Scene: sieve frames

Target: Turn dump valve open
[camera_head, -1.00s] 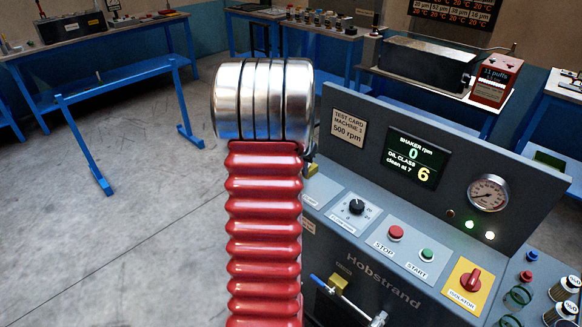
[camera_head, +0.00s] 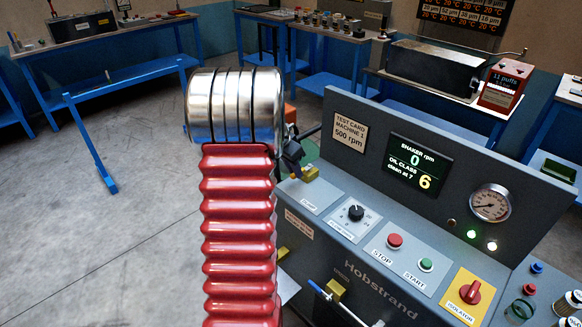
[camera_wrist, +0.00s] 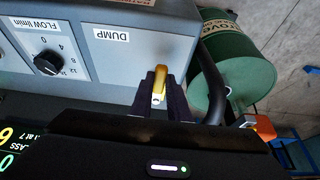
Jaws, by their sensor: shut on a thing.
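The dump valve's yellow handle (camera_wrist: 159,78) stands beside the white DUMP label (camera_wrist: 112,36) in the wrist view, which shows the panel upside down. My gripper (camera_wrist: 159,98) has its two dark fingers on either side of this handle and is shut on it. In the head view my gripper (camera_head: 292,158) is partly hidden behind my arm, at the far left end of the grey machine (camera_head: 375,225). A yellow part (camera_head: 309,174) shows just beside it, behind the leftmost panel label. How far the handle is turned I cannot tell.
A green drum (camera_wrist: 238,70) and a dark hose (camera_wrist: 209,85) are close beside the gripper. The panel carries a flow knob (camera_head: 355,212), a stop button (camera_head: 395,241), a start button (camera_head: 426,265) and a red isolator (camera_head: 471,291). The display (camera_head: 420,166) reads oil class 6.

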